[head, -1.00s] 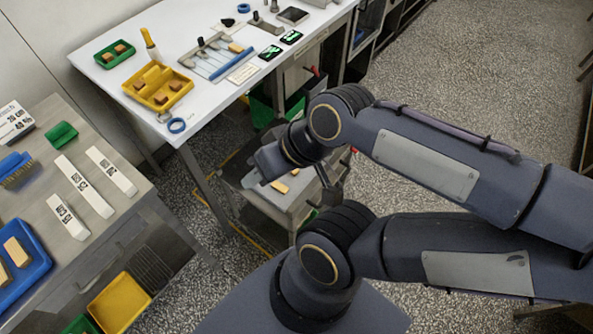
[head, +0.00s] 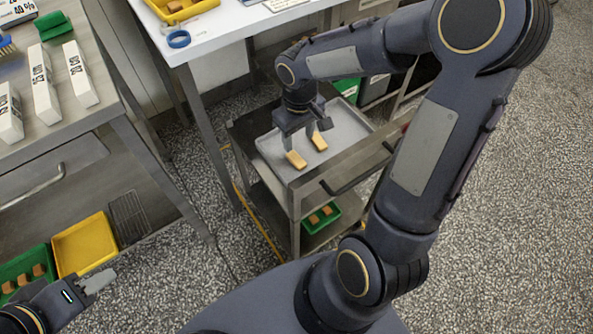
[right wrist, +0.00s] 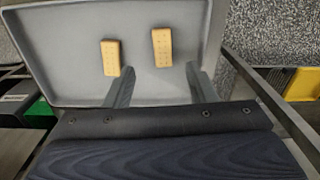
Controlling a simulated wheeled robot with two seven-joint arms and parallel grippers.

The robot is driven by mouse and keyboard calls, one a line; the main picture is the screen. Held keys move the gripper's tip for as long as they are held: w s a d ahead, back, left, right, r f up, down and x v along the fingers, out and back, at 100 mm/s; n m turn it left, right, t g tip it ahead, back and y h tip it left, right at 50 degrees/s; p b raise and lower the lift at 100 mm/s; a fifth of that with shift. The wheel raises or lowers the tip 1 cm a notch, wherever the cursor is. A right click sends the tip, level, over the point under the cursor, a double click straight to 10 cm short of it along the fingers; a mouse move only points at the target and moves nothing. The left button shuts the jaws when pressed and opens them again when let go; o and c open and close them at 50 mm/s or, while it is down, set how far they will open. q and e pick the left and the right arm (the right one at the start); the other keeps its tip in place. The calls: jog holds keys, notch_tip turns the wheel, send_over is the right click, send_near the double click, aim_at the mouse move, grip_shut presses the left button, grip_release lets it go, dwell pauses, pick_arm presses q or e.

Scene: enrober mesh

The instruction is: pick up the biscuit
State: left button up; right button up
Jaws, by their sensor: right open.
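Two pale tan biscuits lie apart on a grey tray (head: 352,128) on the cart: one nearer biscuit (head: 295,159) and one farther biscuit (head: 319,141). My right gripper (head: 308,138) is over the tray, pointing down, open and empty. In the right wrist view its fingers (right wrist: 160,70) are spread. There, the right-hand biscuit (right wrist: 162,47) lies just beyond the gap between the fingertips, and the left-hand biscuit (right wrist: 111,57) lies beyond the left finger. Contact with the tray cannot be told. My left gripper (head: 97,282) is at the lower left, away from the cart; its jaw opening is unclear.
The metal cart (head: 290,195) has a handle and a green bin (head: 320,217) with brown pieces on its lower shelf. A white table (head: 215,30) stands behind. A steel bench with white labelled blocks (head: 43,85) is at left, with a yellow tray (head: 84,245) below.

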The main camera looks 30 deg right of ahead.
aim_at(296, 158)
jog(key=f, duration=0.2)
jog(key=f+b, duration=0.1)
jog(key=f, duration=0.2)
jog(key=f+b, duration=0.1)
jog(key=f, duration=0.2)
jog(key=shift+w+a+f, duration=0.2)
jog(key=shift+a, duration=0.05)
jog(key=shift+r, duration=0.1)
jog(key=c, duration=0.9)
